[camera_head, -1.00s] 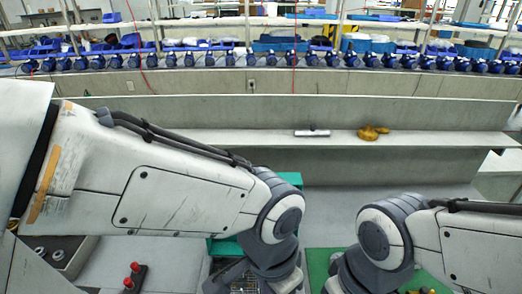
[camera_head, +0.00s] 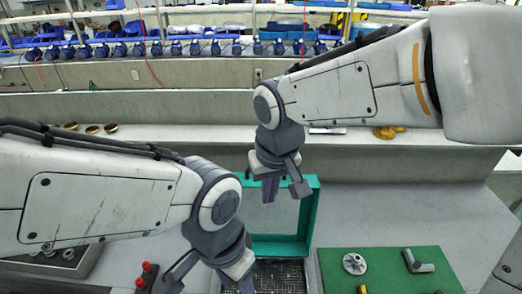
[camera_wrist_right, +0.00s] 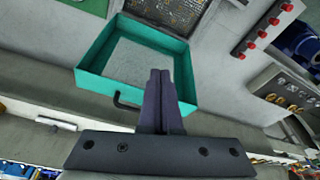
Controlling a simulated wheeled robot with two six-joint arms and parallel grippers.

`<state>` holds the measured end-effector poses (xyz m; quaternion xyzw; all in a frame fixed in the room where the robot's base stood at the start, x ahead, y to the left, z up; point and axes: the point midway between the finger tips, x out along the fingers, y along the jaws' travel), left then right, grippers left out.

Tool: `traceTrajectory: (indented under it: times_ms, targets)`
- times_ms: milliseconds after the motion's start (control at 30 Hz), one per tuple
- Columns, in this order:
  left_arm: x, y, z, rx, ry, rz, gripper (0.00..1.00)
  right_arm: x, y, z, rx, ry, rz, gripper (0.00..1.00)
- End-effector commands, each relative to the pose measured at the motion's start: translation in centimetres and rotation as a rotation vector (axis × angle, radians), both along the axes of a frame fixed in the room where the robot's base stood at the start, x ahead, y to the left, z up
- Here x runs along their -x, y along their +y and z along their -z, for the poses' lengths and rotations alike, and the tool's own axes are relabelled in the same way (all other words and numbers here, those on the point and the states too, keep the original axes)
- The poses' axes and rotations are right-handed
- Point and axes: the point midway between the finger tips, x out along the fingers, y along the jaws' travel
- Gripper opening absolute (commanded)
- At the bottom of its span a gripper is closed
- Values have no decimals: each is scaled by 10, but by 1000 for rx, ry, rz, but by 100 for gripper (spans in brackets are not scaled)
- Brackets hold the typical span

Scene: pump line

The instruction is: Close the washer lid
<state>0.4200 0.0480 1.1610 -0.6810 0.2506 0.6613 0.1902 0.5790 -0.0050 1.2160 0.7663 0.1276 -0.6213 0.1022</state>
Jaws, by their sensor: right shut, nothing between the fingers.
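The teal washer lid (camera_head: 304,222) is open, standing raised behind the washer's dark mesh basin (camera_head: 278,274). In the right wrist view the lid (camera_wrist_right: 95,72) is a teal frame with a pale inner panel and a black handle (camera_wrist_right: 124,102) on its near edge. The mesh (camera_wrist_right: 165,12) lies beyond it. My right gripper (camera_head: 270,190) is at the lid's upper left in the head view. Its fingers (camera_wrist_right: 159,82) are shut and empty, overlapping the lid in view; contact cannot be told. My left gripper (camera_head: 240,284) is low beside the basin, its fingertips cut off by the frame.
A green mat (camera_head: 390,270) with a round metal part (camera_head: 354,264) and another fitting (camera_head: 418,262) lies right of the basin. Red buttons (camera_head: 147,266) stand left. A ledge behind holds brass cups (camera_head: 92,129) and a yellow part (camera_head: 388,132).

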Motion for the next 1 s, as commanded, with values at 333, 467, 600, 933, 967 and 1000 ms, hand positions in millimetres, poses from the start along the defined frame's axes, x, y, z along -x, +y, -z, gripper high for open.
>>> traceTrajectory:
  times_ms: [333, 467, 600, 933, 967, 1000]
  targets:
    - [0, 0, -16, 0, 0, -1, 50, -149, -2, -52, -25, -173, 312, 0]
    - [0, 0, -19, 0, 0, -1, 50, -161, -4, -50, -27, -186, 334, 0]
    - [0, 0, -25, 0, 0, -1, 50, -167, -4, -34, -25, -182, 335, 0]
    - [0, 0, -49, 0, 0, 3, 50, -194, -4, 30, -24, -181, 331, 0]
    - [0, 0, -51, 0, 0, 3, 50, -197, -4, 36, -25, -182, 331, 0]
    - [0, 0, -54, 0, 0, 3, 50, -191, -3, 35, -28, -185, 329, 0]
